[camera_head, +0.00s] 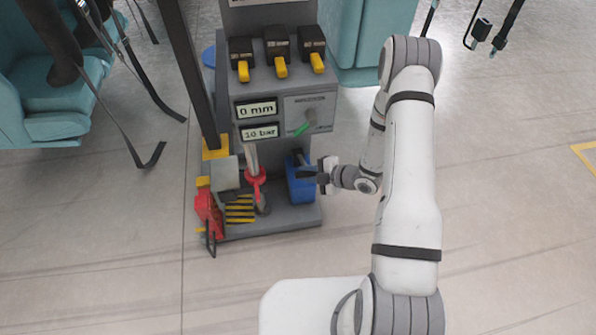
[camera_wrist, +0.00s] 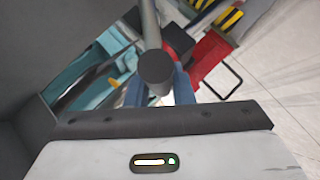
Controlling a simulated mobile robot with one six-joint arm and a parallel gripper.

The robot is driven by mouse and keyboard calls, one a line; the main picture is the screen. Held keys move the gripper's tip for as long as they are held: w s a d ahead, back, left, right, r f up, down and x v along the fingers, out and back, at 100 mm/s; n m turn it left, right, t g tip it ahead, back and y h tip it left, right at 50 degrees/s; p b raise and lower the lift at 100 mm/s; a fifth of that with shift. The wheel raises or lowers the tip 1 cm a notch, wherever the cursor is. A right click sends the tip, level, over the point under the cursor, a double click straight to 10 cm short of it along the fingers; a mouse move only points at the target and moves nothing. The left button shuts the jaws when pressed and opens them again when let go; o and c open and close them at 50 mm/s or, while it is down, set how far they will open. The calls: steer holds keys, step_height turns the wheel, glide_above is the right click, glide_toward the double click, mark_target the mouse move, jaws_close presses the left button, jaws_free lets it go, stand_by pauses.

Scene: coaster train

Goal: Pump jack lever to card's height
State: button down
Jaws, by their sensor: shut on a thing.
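A grey stand (camera_head: 238,160) carries two small displays, reading "0 mm" (camera_head: 256,109) and "10 bar" (camera_head: 259,132). A blue pump body (camera_head: 302,189) sits on the stand's base at the right. My gripper (camera_head: 306,173) reaches it from the right and is shut on the dark jack lever (camera_head: 299,157); the fingers partly hide it. In the wrist view the lever (camera_wrist: 155,68) shows as a dark rod with a round end, in front of blue parts. A pale card-like panel (camera_head: 310,101) with a green pointer is on the stand's front; I cannot read its text.
A red piece with a black handle (camera_head: 208,213) stands at the base's left. A red-collared jack (camera_head: 255,187) stands mid-base. Teal seats (camera_head: 60,100) are at left and top right. The floor in front is clear.

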steer(key=s+f+b, duration=0.3)
steer(key=f+b, duration=0.1)
steer(key=f, duration=0.4)
steer(key=shift+d, duration=0.2)
steer(key=c, duration=1.5)
jaws_free()
steer(key=shift+o, duration=1.2)
